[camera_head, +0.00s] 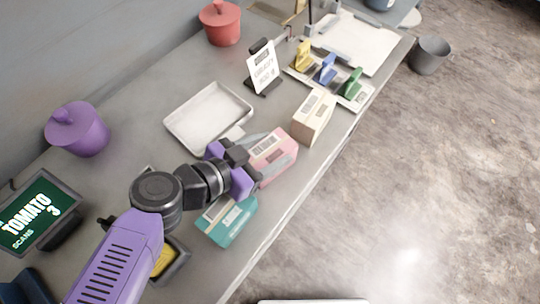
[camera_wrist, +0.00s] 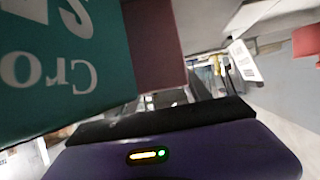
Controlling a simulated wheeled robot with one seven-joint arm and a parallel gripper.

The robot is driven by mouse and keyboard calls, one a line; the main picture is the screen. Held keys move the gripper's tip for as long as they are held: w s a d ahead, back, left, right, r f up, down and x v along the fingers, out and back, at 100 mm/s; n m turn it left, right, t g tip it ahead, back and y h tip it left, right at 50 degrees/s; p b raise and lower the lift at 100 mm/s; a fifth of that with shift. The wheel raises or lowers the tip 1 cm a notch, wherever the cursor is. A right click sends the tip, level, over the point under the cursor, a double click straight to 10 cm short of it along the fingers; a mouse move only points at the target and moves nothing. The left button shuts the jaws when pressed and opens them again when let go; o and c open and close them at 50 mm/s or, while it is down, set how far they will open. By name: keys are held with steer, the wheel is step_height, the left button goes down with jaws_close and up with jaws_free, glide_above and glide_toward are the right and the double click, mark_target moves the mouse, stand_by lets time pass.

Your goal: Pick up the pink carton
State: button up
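The pink carton (camera_head: 272,158) stands on the grey counter near its front edge, with a label on its top. My gripper (camera_head: 256,156) is at its left end. Its purple finger mounts are spread apart, and one grey finger shows along the carton's far side. The near finger is mostly hidden, and I cannot tell whether either finger touches the carton. In the wrist view the pink carton (camera_wrist: 155,42) shows at upper centre, partly behind the teal carton (camera_wrist: 60,65), which is close to the camera.
The teal carton (camera_head: 228,220) stands just in front of my gripper, and a cream carton (camera_head: 313,116) stands beyond the pink one. An empty metal tray (camera_head: 178,134) lies behind. A sign (camera_head: 262,68) and coloured clips (camera_head: 327,70) are farther back. The counter's front edge is close.

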steer(key=c, duration=0.7)
jaws_close()
steer(key=shift+r, duration=0.15)
